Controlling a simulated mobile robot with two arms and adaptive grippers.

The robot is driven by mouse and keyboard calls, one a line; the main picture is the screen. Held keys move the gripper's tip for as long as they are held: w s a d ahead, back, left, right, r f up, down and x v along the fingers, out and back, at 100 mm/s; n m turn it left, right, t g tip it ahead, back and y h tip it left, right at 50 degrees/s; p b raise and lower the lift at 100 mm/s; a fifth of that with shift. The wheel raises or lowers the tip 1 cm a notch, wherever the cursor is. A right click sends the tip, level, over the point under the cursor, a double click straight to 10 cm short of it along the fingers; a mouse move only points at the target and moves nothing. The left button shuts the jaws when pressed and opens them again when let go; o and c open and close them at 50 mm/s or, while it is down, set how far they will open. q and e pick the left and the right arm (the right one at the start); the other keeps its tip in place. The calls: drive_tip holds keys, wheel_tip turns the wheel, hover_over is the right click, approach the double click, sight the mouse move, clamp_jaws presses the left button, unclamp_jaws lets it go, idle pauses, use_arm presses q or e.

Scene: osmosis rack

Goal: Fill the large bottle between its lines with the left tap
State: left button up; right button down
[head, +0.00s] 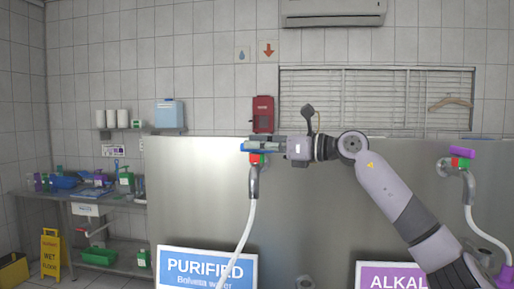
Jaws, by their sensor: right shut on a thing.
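The left tap (254,180) stands on the steel panel (195,190) above the blue "PURIFIED" sign (205,267). It has a blue handle (246,146), a small red and green marker below it, and a white hose (245,235) running down out of the frame. My right gripper (268,147) reaches in from the right and is shut on the blue handle, partly covering it. The large bottle and its lines cannot be made out; the hose's lower end is out of view. My left gripper is not in view.
A second tap (466,170) with a purple handle is at the right, above the purple "ALKAL" sign (392,277). At the left are a side table (75,196) with bottles and trays, and a yellow wet-floor sign (50,255). A red box (263,114) hangs behind the panel.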

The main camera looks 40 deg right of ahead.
drive_tip(key=shift+a+f+m+h, duration=0.2)
drive_tip(key=shift+m+h, duration=0.3)
drive_tip(key=shift+h, duration=0.3)
drive_tip(key=shift+t, duration=0.3)
drive_tip(key=c, duration=1.9)
unclamp_jaws()
drive_tip(key=shift+o, duration=1.2)
drive_tip(key=shift+s+a+r, duration=0.1)
drive_tip(key=shift+a+r, duration=0.05)
drive_tip(key=shift+r, duration=0.05)
drive_tip(key=shift+d, duration=0.2)
drive_tip(key=shift+s+d, duration=0.15)
drive_tip(key=shift+s, duration=0.05)
drive_tip(key=v, duration=1.1)
drive_tip(key=shift+s, duration=0.3)
